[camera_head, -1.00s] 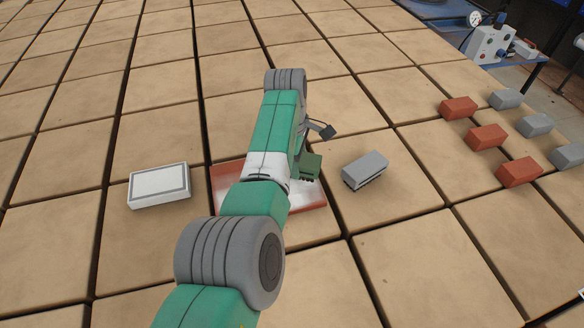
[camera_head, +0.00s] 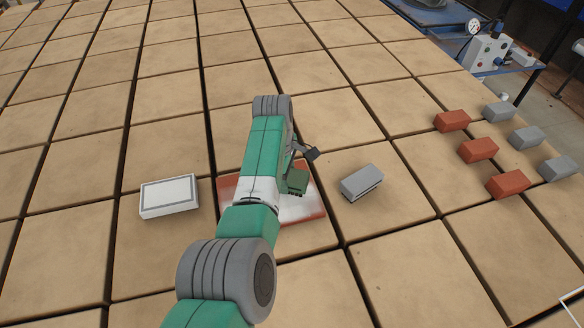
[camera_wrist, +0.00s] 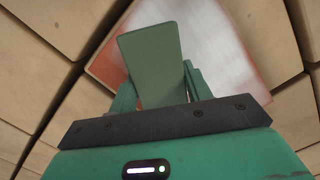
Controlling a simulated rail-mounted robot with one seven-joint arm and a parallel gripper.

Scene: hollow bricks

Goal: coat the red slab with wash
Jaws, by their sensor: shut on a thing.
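The red slab (camera_head: 312,188) lies flat on the tiled top, partly behind my arm. White streaky wash covers much of its middle and right part, with red showing along the edges and at the upper left. In the wrist view the slab (camera_wrist: 212,50) shows pale and pinkish behind the tool. My gripper (camera_wrist: 160,92) is shut on a flat green tool (camera_wrist: 150,55), which also shows in the head view (camera_head: 298,180) with a dark lower edge, over the slab's right part. I cannot tell whether it touches the slab.
A white tray (camera_head: 168,212) with a grey inner outline sits left of the slab. A grey block (camera_head: 360,181) with a dark lower side sits to its right. Red bricks (camera_head: 478,149) and grey bricks (camera_head: 526,137) stand farther right. Bare tiles surround the slab.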

